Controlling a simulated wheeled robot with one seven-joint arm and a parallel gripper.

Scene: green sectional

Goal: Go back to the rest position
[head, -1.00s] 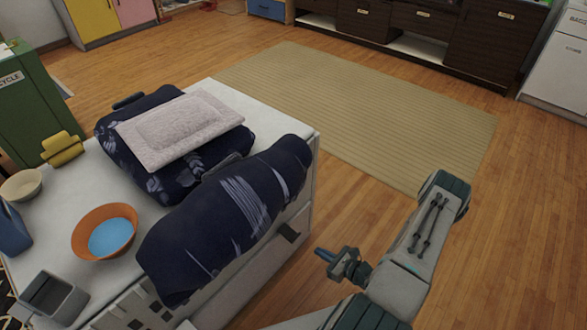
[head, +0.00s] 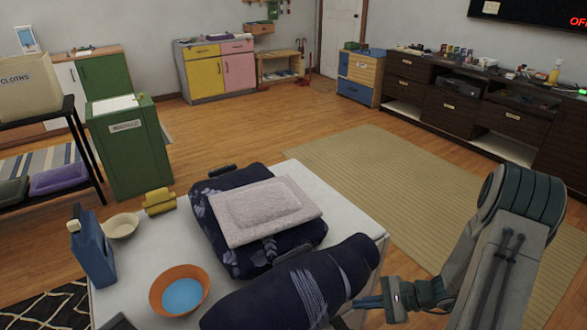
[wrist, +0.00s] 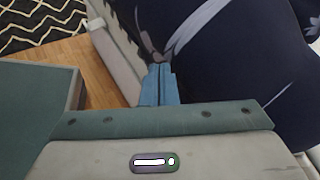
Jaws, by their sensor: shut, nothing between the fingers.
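My gripper (head: 368,302) is at the lower right in the head view, beside the right end of a dark blue patterned cloth bundle (head: 300,293). In the wrist view its blue fingers (wrist: 159,84) are together with nothing between them. The dark blue cloth fills the right of that view, close to the fingertips; I cannot tell whether they touch. My arm rises at the right of the head view, bent at the elbow.
A green recycle bin (head: 130,150) stands behind. The beige rug (head: 370,180) is clear.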

